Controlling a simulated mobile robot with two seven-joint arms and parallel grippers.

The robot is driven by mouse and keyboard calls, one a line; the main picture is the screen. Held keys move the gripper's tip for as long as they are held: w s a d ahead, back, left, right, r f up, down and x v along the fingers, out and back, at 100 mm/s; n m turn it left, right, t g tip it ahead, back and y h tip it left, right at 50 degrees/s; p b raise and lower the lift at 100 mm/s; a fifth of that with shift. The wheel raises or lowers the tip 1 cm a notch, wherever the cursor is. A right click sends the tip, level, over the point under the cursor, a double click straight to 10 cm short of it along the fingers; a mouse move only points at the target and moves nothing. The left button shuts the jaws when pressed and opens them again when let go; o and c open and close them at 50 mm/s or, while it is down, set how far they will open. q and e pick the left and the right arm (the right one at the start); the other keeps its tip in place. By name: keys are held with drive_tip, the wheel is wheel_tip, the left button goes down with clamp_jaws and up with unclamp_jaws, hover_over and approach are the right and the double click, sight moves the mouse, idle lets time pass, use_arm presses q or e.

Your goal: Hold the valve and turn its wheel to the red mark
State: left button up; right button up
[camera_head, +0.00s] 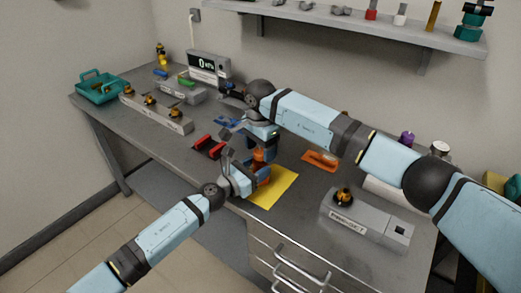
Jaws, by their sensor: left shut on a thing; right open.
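The valve (260,155) shows as a small orange body above the yellow mat (283,185), mostly hidden by my two grippers. My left gripper (257,174), coming in from the lower left, is shut on the valve low down. My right gripper (261,140) is open, just above the valve's top; whether it touches the wheel I cannot tell. The wheel and the red mark are hidden or too small to make out.
A grey block (360,224) with a brass fitting stands at the right. A rack of brass fittings (160,115), a teal basket (98,87) and a display box (209,66) stand at the left and back. Red parts (209,146) and an orange tool (320,160) flank the grippers.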

drive_tip(key=shift+f, duration=0.4)
drive_tip(key=shift+c, duration=0.5)
drive_tip(key=c, duration=0.8)
drive_tip(key=shift+c, duration=0.2)
